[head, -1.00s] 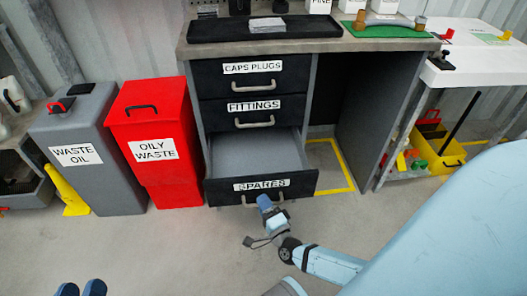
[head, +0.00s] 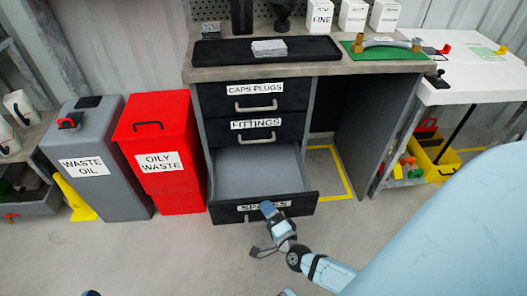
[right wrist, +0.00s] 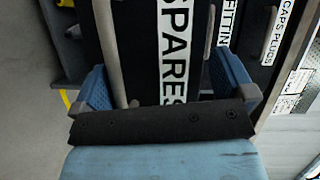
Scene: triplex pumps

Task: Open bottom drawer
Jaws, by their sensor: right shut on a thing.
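The bottom drawer (head: 262,168), labelled SPARES, is pulled well out of the dark cabinet, and its empty grey inside shows. Its front panel (head: 300,204) faces me. In the right wrist view, the blue fingers are in front of the drawer face beside the label. Only a small dark tip of my left gripper (head: 91,293) shows at the bottom edge.
The CAPS PLUGS drawer (head: 285,99) and FITTINGS drawer (head: 290,133) above are shut. A red oily waste bin (head: 150,135) stands close left of the drawer, with a grey waste oil bin (head: 120,185) beyond. The floor before the drawer is clear.

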